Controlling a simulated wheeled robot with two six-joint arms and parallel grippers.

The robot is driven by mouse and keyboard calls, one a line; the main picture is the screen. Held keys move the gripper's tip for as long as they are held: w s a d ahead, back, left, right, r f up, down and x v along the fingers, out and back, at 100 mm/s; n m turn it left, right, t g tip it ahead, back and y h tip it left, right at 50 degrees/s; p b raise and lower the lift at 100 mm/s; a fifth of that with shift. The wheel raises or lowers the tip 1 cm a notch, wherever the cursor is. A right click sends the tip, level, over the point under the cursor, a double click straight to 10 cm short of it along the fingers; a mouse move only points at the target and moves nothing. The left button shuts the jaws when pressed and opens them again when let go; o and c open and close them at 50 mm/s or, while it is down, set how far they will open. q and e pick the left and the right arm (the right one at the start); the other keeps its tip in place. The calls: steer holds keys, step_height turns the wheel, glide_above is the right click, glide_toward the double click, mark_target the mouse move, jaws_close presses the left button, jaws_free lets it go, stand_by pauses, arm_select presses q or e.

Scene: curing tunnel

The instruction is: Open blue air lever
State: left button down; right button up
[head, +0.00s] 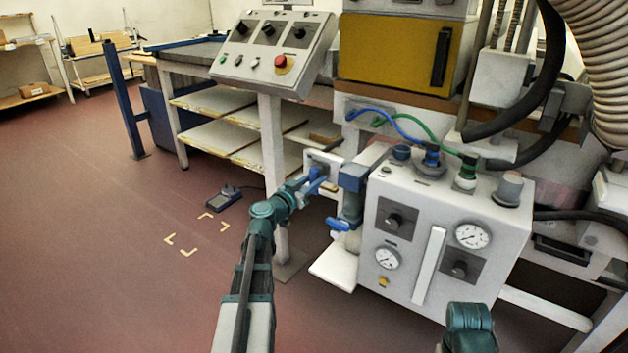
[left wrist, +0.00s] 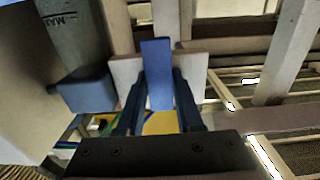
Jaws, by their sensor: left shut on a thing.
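The blue air lever (left wrist: 157,62) stands between the two dark fingers of my left gripper (left wrist: 159,88) in the left wrist view, in front of a pale plate (left wrist: 197,66). The fingers are shut on the lever. In the head view my left gripper (head: 312,183) reaches the small white plate (head: 323,162) left of the white control box. Only a little blue of the lever shows there, and the gripper hides part of it. My right gripper is out of view; only part of my right arm shows at the bottom.
The white control box (head: 428,242) with gauges and knobs stands right of the gripper. A blue-capped filter unit (head: 352,178) is close beside the gripper. Blue and green hoses (head: 405,123) run above the box. A sloped control panel (head: 275,50) is above. Open floor lies at left.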

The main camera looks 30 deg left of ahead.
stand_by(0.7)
arm_select(q)
steer(key=n, duration=0.4)
steer(key=shift+d+r, duration=0.1)
steer(key=shift+d, duration=0.25)
steer(key=n, duration=0.4)
steer(key=shift+s+d+r+n+p, duration=0.1)
steer(key=shift+d+r+n+p, duration=0.1)
steer(key=shift+d+n+p, duration=0.15)
steer(key=n, duration=0.4)
steer(key=shift+d+r+p, duration=0.15)
steer(key=shift+r+p, duration=0.15)
steer(key=shift+r, duration=0.05)
steer(key=shift+d+r+n+p, duration=0.1)
steer(key=shift+r+n+p, duration=0.1)
steer(key=shift+n, duration=1.1)
steer(key=shift+r+n+p, duration=0.15)
steer(key=shift+n, duration=1.1)
steer(key=c, duration=0.6)
jaws_free()
steer(key=shift+o, duration=0.2)
